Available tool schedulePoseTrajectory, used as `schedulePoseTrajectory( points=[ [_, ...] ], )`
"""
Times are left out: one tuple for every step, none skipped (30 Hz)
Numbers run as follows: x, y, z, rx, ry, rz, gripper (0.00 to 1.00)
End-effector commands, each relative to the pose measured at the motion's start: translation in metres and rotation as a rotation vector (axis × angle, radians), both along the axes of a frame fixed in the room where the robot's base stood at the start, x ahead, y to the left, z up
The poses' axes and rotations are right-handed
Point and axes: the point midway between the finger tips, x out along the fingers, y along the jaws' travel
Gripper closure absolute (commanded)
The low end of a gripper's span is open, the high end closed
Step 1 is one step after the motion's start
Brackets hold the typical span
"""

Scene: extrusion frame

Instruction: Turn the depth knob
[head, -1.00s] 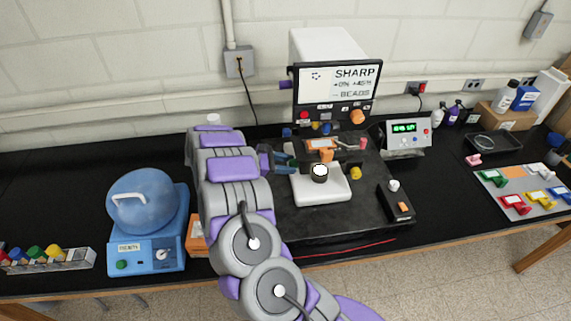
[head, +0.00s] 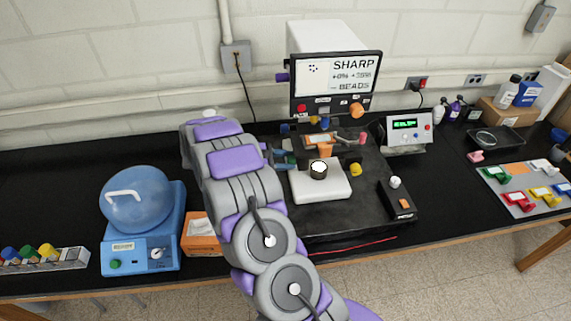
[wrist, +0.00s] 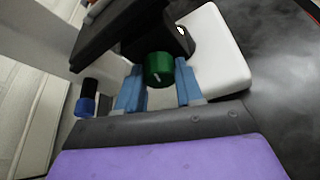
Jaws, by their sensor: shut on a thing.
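My gripper (wrist: 160,76) is shut on a green knob (wrist: 158,67) in the wrist view, with one blue finger on each side of it. The knob carries a pale mark on its face and sits at the side of a dark instrument body above a white base (head: 322,180). In the head view the gripper (head: 284,158) is small at the left of this instrument, and my arm partly covers that side. No lettering on the knob is readable. A screen (head: 337,78) behind shows SHARP and BEADS with a cluster of dots.
A blue and a black knob (wrist: 87,97) stand left of my gripper in the wrist view. A yellow knob (head: 355,169) and a black control box (head: 397,199) are at the right. A blue centrifuge (head: 141,225) stands left of my arm.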

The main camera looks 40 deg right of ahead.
Motion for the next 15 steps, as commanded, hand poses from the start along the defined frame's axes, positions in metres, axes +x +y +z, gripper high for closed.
schedulePoseTrajectory(
  points=[
    [0.0012,-0.0015,-0.0025,-0.028,-0.035,0.007,0.94],
    [0.0011,-0.0011,-0.0037,-0.041,-0.058,0.007,0.94],
    [0.0013,-0.0012,-0.0042,-0.061,-0.09,0.008,0.94],
    [0.0017,-0.0009,-0.0046,-0.075,-0.115,0.008,0.94],
    [0.0016,-0.0009,-0.0048,-0.09,-0.14,0.007,0.94],
    [0.002,-0.0005,-0.0047,-0.111,-0.174,0.009,0.94],
    [0.0014,-0.0007,-0.0052,-0.126,-0.197,0.007,0.94],
    [0.0013,-0.0002,-0.0053,-0.141,-0.221,0.008,0.94],
    [0.0008,-0.0003,-0.0059,-0.161,-0.251,0.008,0.94],
    [0.0006,0.0,-0.0062,-0.177,-0.275,0.008,0.94],
    [0.0003,0.0002,-0.0067,-0.19,-0.297,0.007,0.94],
    [0.0005,0.0003,-0.0065,-0.209,-0.327,0.008,0.94],
    [0.0003,0.0004,-0.0066,-0.222,-0.349,0.006,0.94],
    [0.0007,0.001,-0.0061,-0.235,-0.372,0.008,0.94],
    [0.0007,0.0008,-0.0059,-0.251,-0.4,0.007,0.94]
  ],
)
